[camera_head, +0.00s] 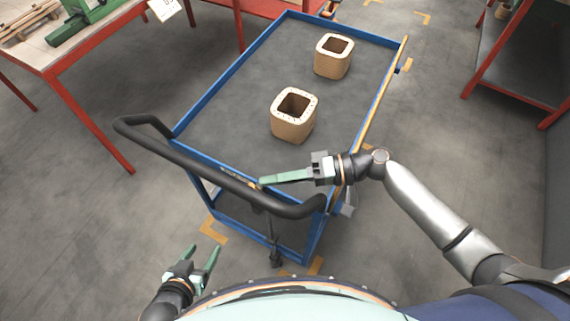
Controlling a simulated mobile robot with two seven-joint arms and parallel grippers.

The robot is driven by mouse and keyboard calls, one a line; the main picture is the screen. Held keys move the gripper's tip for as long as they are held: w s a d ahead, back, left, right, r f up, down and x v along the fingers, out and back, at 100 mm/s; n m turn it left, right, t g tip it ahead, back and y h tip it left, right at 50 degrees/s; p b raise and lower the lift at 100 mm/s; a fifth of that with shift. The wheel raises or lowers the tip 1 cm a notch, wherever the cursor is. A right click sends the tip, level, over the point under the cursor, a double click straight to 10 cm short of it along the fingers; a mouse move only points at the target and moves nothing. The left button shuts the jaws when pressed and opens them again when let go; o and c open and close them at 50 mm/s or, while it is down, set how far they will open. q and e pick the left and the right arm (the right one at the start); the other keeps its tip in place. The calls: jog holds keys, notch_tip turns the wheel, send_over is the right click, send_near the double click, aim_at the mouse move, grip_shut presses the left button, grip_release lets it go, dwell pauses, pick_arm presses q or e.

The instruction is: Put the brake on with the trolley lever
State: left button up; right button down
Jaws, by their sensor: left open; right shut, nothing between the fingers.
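The blue trolley (190,110) stands in front of me, with a black push handle (190,168) across its near end. A dark lever (273,240) hangs below the right part of the handle and ends in a black knob near the floor. I cannot tell from this view whether the brake is on. My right gripper (263,181) is shut and empty, pointing left, with its fingertips at or just above the handle's right part. I cannot tell if they touch it. My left gripper (203,250) is open and empty, low in front of me, left of the lever.
Two tan hollow coils (292,133) (333,66) stand on the trolley's grey deck. A red-framed table (85,125) is at the left, and a red-framed rack (490,60) at the right. Yellow corner marks (213,231) lie on the grey floor.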

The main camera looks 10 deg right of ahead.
dwell(0.3)
pick_arm(q)
jog(key=shift+r+p, duration=0.35)
jog(key=shift+r, duration=0.05)
pick_arm(e)
jog(key=shift+s+a+f+n+h, duration=0.15)
jog(key=shift+s+a+n+h, duration=0.3)
jog(key=shift+s, duration=0.25)
pick_arm(q)
jog(key=shift+d, duration=0.1)
pick_arm(e)
jog(key=shift+w, duration=0.1)
